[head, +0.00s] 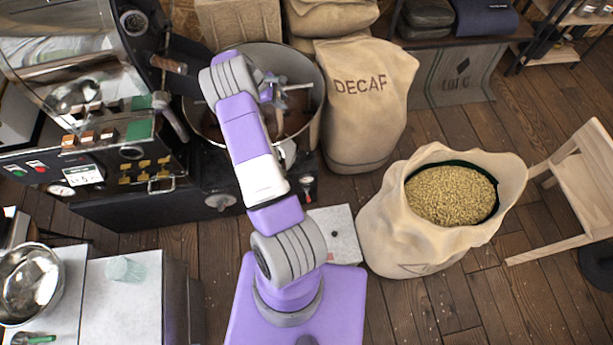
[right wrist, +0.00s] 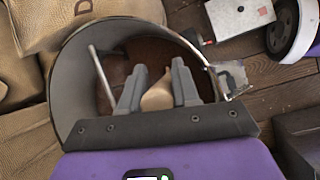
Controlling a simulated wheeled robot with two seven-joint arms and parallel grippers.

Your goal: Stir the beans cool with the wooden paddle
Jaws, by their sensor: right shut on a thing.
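The round metal cooling bin (head: 318,92) stands at the front of the dark roaster, with dark brown beans (head: 296,122) inside. My right arm reaches over it, and my right gripper (head: 270,92) is inside the rim, partly hidden by the arm. In the right wrist view the gripper (right wrist: 157,88) is shut on a tan wooden piece, the wooden paddle (right wrist: 157,96), with one grey finger on each side. The bin's wall (right wrist: 68,85) curves around it, with brown beans (right wrist: 150,52) below. The paddle's lower end cannot be made out. My left gripper is not in view.
A metal bar (right wrist: 101,76) stands inside the bin, left of the fingers. The roaster (head: 130,200) is at left. A DECAF sack (head: 365,100) and an open sack of pale beans (head: 390,225) stand at right. A wooden chair (head: 575,180) is at far right.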

